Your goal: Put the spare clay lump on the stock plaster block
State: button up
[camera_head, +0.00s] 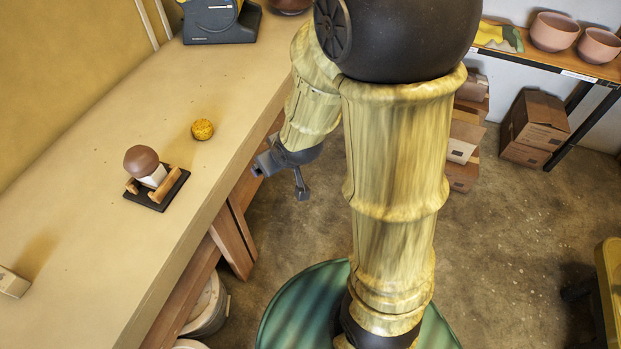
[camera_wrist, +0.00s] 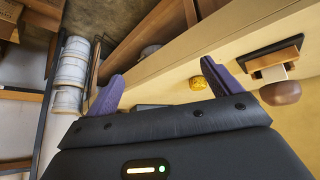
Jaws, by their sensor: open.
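A brown rounded clay lump (camera_head: 141,160) sits on a white block (camera_head: 155,177) that looks like plaster. The block stands on a dark tray (camera_head: 147,201) with wooden rails, on the bench. I cannot tell whether this lump is the spare one. The lump (camera_wrist: 281,93) and block (camera_wrist: 273,73) also show at the right of the wrist view. A pale block (camera_head: 12,283) is cut off at the left edge of the head view. My gripper (camera_head: 280,181) is open and empty beyond the bench's front edge, right of the tray. Its two fingers (camera_wrist: 174,88) are spread in the wrist view.
A yellow sponge-like piece (camera_head: 202,130) lies on the bench (camera_head: 100,255), also visible in the wrist view (camera_wrist: 198,83). A dark blue-grey device (camera_head: 222,24) stands at the back. Pink bowls (camera_head: 553,32) and cartons (camera_head: 538,122) are at far right. Bench space around the tray is clear.

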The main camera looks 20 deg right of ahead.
jog(key=s+d+r+m+g+h, duration=0.1)
jog(key=s+d+m+g, duration=0.2)
jog(key=s, duration=0.6)
jog(key=shift+d+r+g, duration=0.25)
jog(key=shift+d+g, duration=0.35)
jog(key=shift+d, duration=0.1)
jog(key=w+p+v, duration=0.3)
jog(key=p+v, duration=1)
jog(key=shift+r, duration=0.35)
jog(key=shift+s, duration=0.1)
